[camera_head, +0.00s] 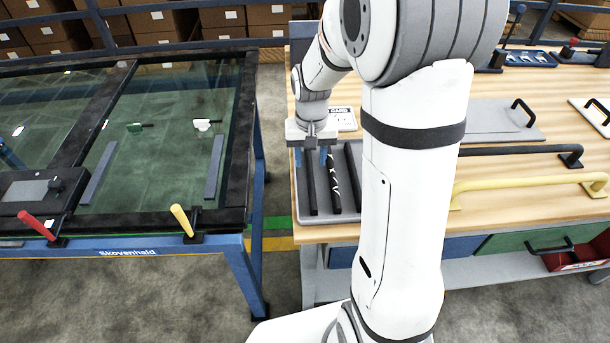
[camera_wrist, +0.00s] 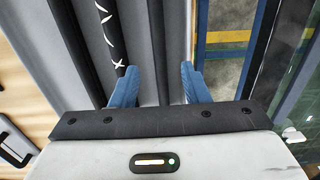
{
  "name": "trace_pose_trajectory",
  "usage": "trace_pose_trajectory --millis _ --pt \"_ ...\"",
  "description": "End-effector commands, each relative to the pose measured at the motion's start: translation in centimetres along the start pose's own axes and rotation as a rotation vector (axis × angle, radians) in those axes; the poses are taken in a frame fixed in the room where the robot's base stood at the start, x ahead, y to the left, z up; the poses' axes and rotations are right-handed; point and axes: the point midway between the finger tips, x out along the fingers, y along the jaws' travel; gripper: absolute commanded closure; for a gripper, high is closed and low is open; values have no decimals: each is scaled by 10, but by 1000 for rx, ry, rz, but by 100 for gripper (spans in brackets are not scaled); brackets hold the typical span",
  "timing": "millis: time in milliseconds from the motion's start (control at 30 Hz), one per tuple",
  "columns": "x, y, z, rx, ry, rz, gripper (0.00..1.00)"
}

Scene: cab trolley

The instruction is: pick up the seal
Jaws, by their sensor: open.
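The seals are long dark strips lying side by side in a grey tray (camera_head: 322,219) on the left end of the wooden bench. One plain black strip (camera_head: 310,190) is leftmost; beside it lies a strip with white marks (camera_head: 334,194), and another dark strip (camera_head: 353,165) is partly hidden by my arm. My gripper (camera_head: 311,156) is open and empty above the leftmost strip. In the wrist view its blue fingers (camera_wrist: 159,86) stand either side of that plain strip (camera_wrist: 149,45), with the marked strip (camera_wrist: 111,35) outside, to the left. Contact cannot be told.
A glass-topped blue frame (camera_head: 130,252) with a red handle (camera_head: 37,226) and a yellow handle (camera_head: 182,220) stands left, across a narrow aisle. On the bench right of my arm lie a yellow handle bar (camera_head: 530,183), a black bar (camera_head: 520,150) and a grey plate (camera_head: 495,118).

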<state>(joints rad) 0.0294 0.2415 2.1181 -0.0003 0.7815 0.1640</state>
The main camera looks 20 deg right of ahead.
Motion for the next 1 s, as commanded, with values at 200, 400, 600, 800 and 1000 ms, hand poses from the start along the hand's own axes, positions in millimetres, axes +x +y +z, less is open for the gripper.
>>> trace_pose_trajectory --millis 200,400,600,800,1000 --pt "34 0 3 0 -5 1 58" --pt "45 0 2 1 -1 0 58" --pt "44 0 2 1 0 0 61" --pt "44 0 2 1 0 0 78" --pt "44 1 2 2 0 0 94"
